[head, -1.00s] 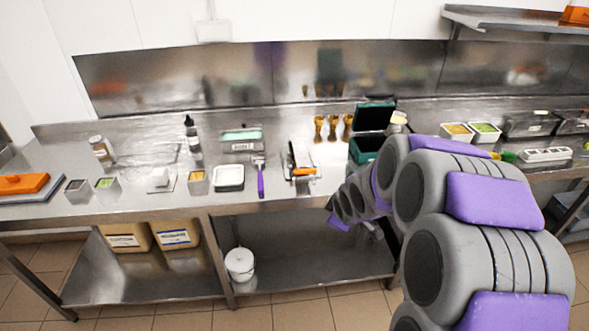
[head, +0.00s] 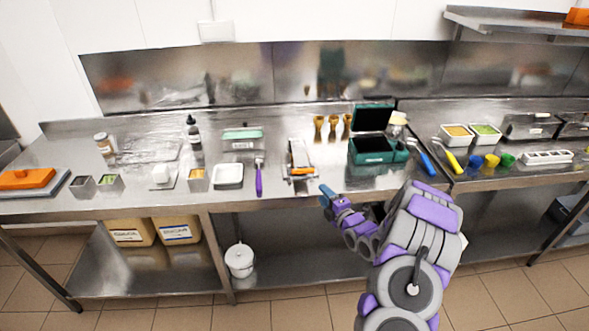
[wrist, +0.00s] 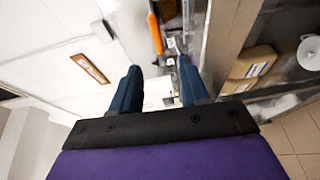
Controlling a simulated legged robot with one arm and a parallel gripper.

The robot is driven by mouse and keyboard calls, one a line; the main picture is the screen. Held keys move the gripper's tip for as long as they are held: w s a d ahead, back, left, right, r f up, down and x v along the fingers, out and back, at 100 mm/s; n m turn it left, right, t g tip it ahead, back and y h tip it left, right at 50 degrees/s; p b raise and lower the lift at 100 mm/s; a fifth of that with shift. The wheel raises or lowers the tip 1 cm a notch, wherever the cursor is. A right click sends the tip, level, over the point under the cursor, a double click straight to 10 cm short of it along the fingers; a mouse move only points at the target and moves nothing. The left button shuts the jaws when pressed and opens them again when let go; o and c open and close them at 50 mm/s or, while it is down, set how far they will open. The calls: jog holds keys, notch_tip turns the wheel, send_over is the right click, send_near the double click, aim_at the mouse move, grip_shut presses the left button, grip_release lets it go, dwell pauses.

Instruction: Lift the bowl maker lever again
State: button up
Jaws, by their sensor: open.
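A small metal device with an orange handle, which looks like the bowl maker (head: 298,154), stands on the steel counter left of the green box. Its orange lever handle (head: 302,171) lies low at the device's front, near the counter edge. My gripper (head: 325,191) is just right of and in front of the handle, apart from it, by the counter's front edge. In the wrist view, my gripper (wrist: 158,78) has its two dark blue fingers spread with nothing between them. An orange handle (wrist: 155,33) shows ahead of the fingers there.
A green box with an open lid (head: 371,151) stands right of the device. A purple-handled tool (head: 259,178) and a white tray (head: 229,176) lie to its left. Golden cup-like pieces (head: 333,127) stand behind. The counter front between device and green box is clear.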

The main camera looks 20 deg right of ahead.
aim_at(304, 173)
jog(key=shift+d+f, duration=0.1)
jog(key=w, duration=0.5)
jog(key=w+a+b, duration=0.1)
jog(key=w, duration=0.4)
jog(key=w+a+b, duration=0.1)
jog(key=w, duration=0.4)
jog(key=shift+w+f, duration=0.1)
jog(key=shift+w, duration=0.1)
jog(key=shift+w+b, duration=0.3)
jog(key=shift+w, duration=0.5)
grip_shut()
